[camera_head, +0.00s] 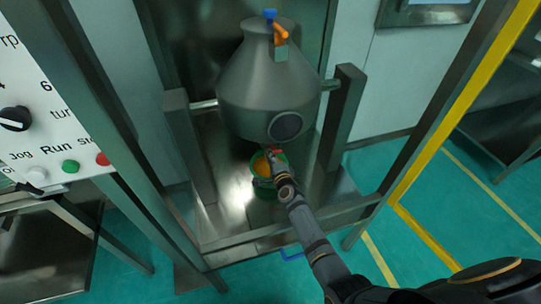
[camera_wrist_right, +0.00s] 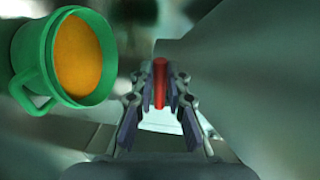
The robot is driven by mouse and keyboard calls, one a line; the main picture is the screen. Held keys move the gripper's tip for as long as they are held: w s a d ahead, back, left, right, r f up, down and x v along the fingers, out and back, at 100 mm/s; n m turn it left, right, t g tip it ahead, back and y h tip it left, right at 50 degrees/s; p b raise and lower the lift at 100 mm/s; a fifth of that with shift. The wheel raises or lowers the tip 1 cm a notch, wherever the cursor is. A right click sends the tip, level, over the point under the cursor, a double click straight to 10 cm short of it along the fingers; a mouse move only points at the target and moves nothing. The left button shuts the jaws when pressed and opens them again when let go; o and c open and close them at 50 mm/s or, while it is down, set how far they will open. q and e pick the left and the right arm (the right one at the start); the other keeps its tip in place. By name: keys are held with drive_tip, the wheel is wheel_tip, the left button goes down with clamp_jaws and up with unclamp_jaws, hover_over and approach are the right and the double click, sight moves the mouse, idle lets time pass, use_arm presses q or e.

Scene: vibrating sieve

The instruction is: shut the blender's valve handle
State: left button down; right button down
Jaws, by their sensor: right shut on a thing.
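The blender (camera_head: 262,90) is a grey metal vessel hung between two posts, with a dark round disc low on its front. My right gripper (camera_head: 272,155) is at the underside of the vessel, and only a bit of red shows there in the head view. In the right wrist view a thin red valve handle (camera_wrist_right: 160,84) stands between the two fingers of my right gripper (camera_wrist_right: 161,88), which are shut on it. The valve body is hidden, so I cannot tell how far the handle is turned. My left gripper is not in view.
A green bucket (camera_head: 261,186) with orange contents stands beneath the vessel, and its rim (camera_wrist_right: 20,52) is close on the left in the wrist view. An orange handle (camera_head: 280,31) is on top of the vessel. A control panel (camera_head: 45,110) and frame bars flank the left.

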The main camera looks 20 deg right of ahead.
drive_tip(key=shift+f+n, duration=0.15)
drive_tip(key=shift+n, duration=0.15)
idle(0.4)
drive_tip(key=c, duration=1.3)
unclamp_jaws()
drive_tip(key=shift+c, duration=0.2)
